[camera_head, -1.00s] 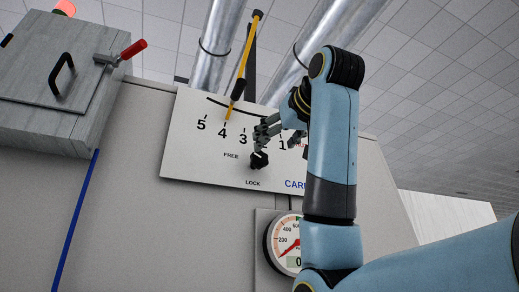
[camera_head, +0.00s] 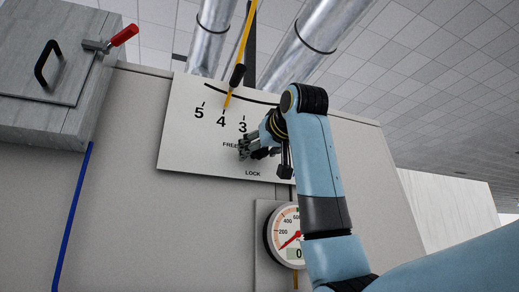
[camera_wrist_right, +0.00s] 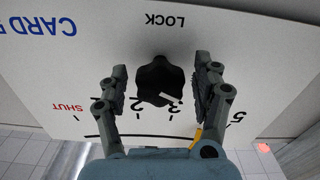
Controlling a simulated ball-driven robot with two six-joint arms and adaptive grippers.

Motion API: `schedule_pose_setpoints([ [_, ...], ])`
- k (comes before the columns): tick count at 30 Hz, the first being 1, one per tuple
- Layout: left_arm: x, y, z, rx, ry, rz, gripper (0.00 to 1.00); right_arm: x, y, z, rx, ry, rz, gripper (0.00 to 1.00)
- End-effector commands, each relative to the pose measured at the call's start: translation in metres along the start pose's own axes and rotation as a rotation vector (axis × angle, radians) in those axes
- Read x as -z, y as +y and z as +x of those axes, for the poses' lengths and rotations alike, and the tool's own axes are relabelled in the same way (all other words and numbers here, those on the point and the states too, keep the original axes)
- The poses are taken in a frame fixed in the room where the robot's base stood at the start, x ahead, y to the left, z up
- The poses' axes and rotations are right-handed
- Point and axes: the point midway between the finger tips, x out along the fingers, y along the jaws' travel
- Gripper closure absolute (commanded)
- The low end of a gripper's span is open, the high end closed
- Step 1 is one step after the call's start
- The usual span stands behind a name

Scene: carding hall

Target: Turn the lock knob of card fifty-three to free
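The lock knob is a black, lobed knob on a white panel (camera_head: 185,150). In the right wrist view the knob (camera_wrist_right: 160,75) is in the middle, below the upside-down word LOCK. My right gripper (camera_wrist_right: 162,66) is open, with one finger on each side of the knob and a narrow gap at both sides. In the head view my right gripper (camera_head: 259,149) is in front of the panel, between FREE and LOCK, and largely covers the knob. My left gripper is not in view.
A yellow lever (camera_head: 236,75) with a black grip stands near 4 on the panel's scale. A round gauge (camera_head: 287,238) sits below the panel. A grey box (camera_head: 45,85) with a black handle and a red-handled clamp (camera_head: 122,36) is at upper left.

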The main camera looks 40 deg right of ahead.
Motion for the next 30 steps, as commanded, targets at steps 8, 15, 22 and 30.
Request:
schedule_pose_setpoints([
  [8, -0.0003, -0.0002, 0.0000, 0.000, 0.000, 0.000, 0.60, 0.0002, 0.0001, -0.0004, 0.000, 0.000, 0.000, 0.70],
  [15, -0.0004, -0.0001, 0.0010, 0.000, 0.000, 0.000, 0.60, 0.0000, 0.0000, -0.0005, 0.000, 0.001, 0.010, 0.90],
  [22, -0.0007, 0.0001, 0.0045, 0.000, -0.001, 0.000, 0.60, 0.0001, 0.0000, -0.0005, 0.000, 0.000, 0.079, 0.90],
  [30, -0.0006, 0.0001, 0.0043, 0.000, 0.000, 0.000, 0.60, 0.0003, -0.0001, -0.0004, 0.000, 0.000, 0.078, 0.38],
])
